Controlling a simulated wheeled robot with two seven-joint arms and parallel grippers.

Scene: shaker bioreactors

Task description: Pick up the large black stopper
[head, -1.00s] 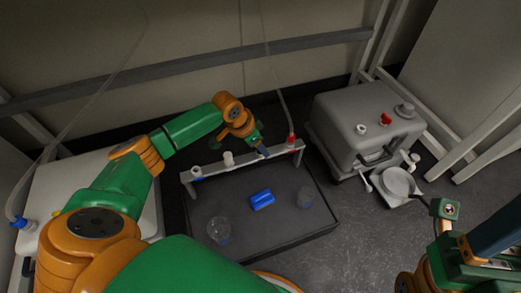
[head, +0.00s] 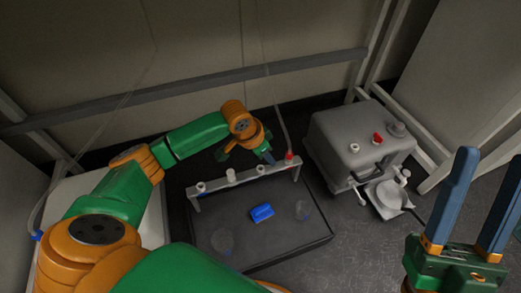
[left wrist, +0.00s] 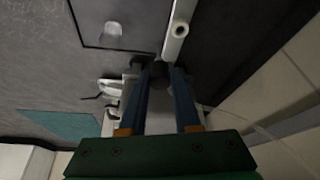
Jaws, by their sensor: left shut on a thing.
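My left gripper (head: 268,157) is just behind the white rack (head: 247,178), near its right end. In the left wrist view its two blue fingers (left wrist: 163,72) are shut on a dark round thing, the black stopper (left wrist: 159,71), between the tips. The stopper is dim there, and I cannot make it out in the head view. The rack's bar also shows beside the fingertips in the wrist view (left wrist: 176,38). My right gripper (head: 480,195) is open and empty at the right, its blue fingers pointing up.
The rack stands along the back of a dark tray (head: 285,240). It carries white fittings and a red one (head: 289,157) with a tube. A blue block (head: 262,213) and clear vessels (head: 222,241) lie on the tray. A grey machine (head: 355,145) stands right.

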